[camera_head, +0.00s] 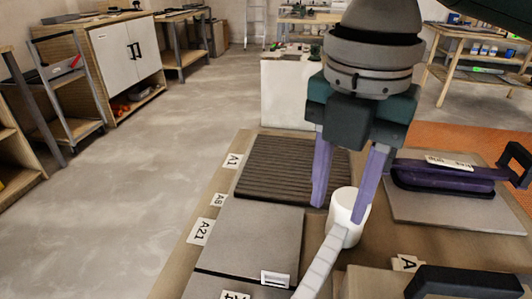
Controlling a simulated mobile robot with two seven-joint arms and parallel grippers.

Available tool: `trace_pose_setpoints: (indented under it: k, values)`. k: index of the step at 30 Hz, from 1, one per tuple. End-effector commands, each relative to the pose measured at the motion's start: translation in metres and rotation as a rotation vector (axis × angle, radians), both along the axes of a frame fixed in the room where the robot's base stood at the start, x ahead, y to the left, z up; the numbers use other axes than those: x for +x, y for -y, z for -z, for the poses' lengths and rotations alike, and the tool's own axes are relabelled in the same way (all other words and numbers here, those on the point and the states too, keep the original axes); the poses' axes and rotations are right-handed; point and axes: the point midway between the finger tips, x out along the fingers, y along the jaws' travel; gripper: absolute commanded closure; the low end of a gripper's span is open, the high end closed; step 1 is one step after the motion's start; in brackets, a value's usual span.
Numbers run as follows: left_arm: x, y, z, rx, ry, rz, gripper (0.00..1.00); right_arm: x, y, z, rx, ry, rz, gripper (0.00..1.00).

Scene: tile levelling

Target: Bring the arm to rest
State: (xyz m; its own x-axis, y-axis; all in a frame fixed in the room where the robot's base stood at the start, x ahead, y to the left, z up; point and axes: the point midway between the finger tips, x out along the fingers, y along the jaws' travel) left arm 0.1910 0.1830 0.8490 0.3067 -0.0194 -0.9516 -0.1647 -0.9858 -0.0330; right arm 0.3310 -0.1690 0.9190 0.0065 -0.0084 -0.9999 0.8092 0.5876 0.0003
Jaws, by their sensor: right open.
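My right gripper (340,208) comes down from the top right with its two purple fingers spread apart. A white cylinder (345,203) stands between and just behind the fingertips; I cannot tell whether either finger touches it. A pale ribbed strip (321,265) runs from the cylinder toward the bottom edge. A dark ribbed tile (285,168) and a plain grey tile (252,238) lie on the brown board (190,262) left of the gripper. My left gripper is not in view.
Paper labels line the board's left edge. A purple tool (440,178) with a black handle lies on a grey slab (465,214) at right. Another black handle (465,283) is at the bottom right. Cabinets (125,52) stand at the back left; the floor (150,160) is clear.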

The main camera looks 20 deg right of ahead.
Motion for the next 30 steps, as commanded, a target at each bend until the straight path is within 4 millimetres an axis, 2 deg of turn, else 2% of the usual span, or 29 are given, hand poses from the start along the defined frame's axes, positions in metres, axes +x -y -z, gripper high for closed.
trace_pose_setpoints:
  k: [1, 5, 20, 23, 26, 30]
  values:
    - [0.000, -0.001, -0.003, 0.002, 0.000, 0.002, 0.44, 0.000, 0.000, -0.007, 0.000, 0.001, 0.000, 0.58]
    - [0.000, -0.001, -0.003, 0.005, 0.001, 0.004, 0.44, 0.000, 0.000, -0.013, 0.001, 0.001, -0.001, 0.58]
    - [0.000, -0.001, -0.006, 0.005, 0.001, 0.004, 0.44, -0.001, -0.003, -0.014, 0.006, 0.002, 0.007, 0.58]
    - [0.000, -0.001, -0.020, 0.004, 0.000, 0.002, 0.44, -0.008, -0.016, -0.019, 0.041, 0.012, 0.053, 0.58]
    - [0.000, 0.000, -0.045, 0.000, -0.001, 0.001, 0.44, -0.022, -0.041, -0.028, 0.115, 0.031, 0.174, 0.58]
    - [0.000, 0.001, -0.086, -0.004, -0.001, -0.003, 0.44, -0.045, -0.075, -0.051, 0.264, 0.056, 0.486, 0.58]
